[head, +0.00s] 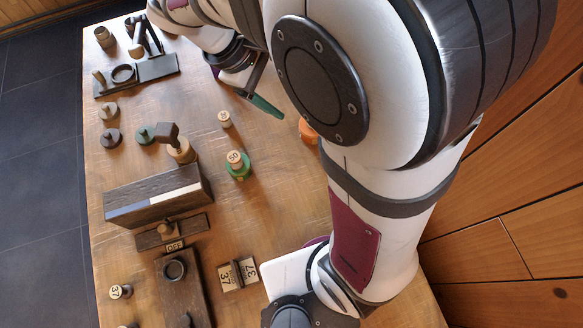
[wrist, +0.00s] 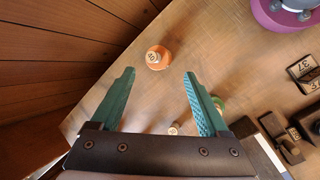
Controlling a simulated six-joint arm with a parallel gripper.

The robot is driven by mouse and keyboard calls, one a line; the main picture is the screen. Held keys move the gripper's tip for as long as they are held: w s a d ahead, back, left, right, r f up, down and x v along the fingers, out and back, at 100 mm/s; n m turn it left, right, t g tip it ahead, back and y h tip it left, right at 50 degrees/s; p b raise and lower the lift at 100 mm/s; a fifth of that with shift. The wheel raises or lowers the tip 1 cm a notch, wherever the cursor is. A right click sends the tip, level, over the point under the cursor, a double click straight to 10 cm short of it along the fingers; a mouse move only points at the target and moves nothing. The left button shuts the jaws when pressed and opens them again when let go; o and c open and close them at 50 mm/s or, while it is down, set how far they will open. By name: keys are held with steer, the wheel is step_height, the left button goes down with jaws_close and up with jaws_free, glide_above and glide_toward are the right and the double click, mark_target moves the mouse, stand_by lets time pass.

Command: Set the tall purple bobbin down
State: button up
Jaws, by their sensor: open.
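I see no tall purple bobbin in either view. My gripper (wrist: 159,74) is open in the wrist view, with nothing between its teal fingers. In the head view one teal finger of my gripper (head: 267,107) shows beside my arm, above the table. An orange spool with a pale numbered top (wrist: 158,57) stands beyond the fingertips in the wrist view. It shows partly in the head view (head: 308,131), the rest hidden by my arm. A green spool (head: 238,166) and a small pale wooden spool (head: 225,120) stand upright on the table.
A dark block with a pale stripe (head: 155,196) stands at the table's middle left. Dark wooden fixtures (head: 150,68) are at the back left, with several small knobbed pieces (head: 110,138) nearby. Bare wood (head: 275,195) surrounds the green spool.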

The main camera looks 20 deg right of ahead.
steer(key=s+a+m+y, duration=0.2)
steer(key=s+m+y, duration=0.1)
steer(key=s+m, duration=0.4)
steer(key=s+a+m+y, duration=0.2)
steer(key=s+m+y, duration=0.2)
steer(key=s+m, duration=0.3)
steer(key=s, duration=0.3)
steer(key=shift+s+f+y, duration=0.25)
steer(key=shift+s+y, duration=0.05)
steer(key=shift+s, duration=0.1)
